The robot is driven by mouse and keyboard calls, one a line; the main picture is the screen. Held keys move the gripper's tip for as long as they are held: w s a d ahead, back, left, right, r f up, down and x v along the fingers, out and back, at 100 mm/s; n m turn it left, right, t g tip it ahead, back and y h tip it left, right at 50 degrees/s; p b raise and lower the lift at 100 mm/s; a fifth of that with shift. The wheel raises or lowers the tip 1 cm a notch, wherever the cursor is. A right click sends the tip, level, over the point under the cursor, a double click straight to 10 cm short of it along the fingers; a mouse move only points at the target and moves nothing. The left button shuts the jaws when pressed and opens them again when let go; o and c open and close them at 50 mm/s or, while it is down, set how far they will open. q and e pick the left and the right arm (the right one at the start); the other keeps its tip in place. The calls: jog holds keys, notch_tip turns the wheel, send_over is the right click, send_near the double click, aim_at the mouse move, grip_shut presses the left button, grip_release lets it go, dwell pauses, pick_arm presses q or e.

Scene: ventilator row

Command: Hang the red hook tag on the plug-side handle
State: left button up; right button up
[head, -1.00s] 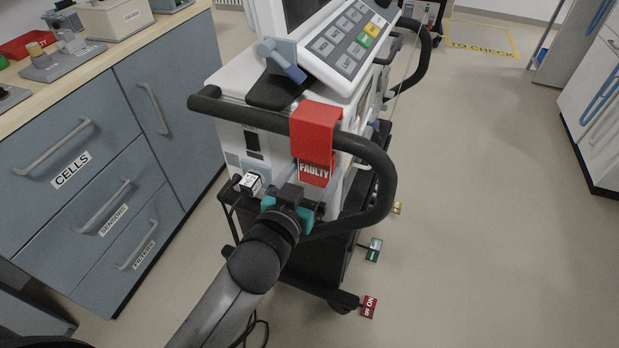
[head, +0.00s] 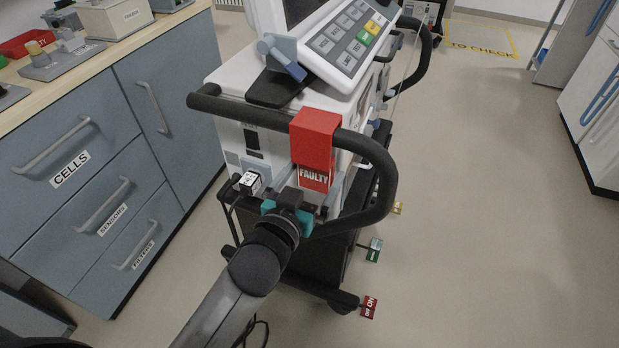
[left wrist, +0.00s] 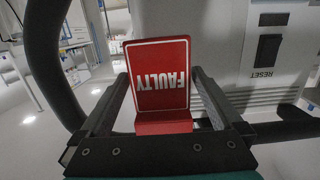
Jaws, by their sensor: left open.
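The red hook tag (head: 316,134) hangs over the black handle (head: 237,113) of the ventilator, its hook on top of the bar. Its lower plate reads FAULTY and hangs down below the bar. The plate also shows in the left wrist view (left wrist: 160,76). The white plug (head: 250,182) is on the same side of the ventilator. My left gripper (head: 306,183) is just below the tag. Its fingers are open and stand to both sides of the plate in the left wrist view, with gaps showing. My right gripper is out of view.
The ventilator's white body (head: 222,82) stands right behind the handle, with a keypad screen (head: 350,40) above. A RESET switch (left wrist: 268,48) is close to the fingers. Drawers (head: 75,165) line the left.

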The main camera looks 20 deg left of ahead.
pick_arm(q)
jog(key=shift+s, duration=0.45)
jog(key=s+a+r+p, duration=0.1)
jog(key=s+r+p, duration=0.1)
jog(key=s, duration=1.2)
jog(key=shift+a+p, duration=0.2)
jog(key=shift+p, duration=0.2)
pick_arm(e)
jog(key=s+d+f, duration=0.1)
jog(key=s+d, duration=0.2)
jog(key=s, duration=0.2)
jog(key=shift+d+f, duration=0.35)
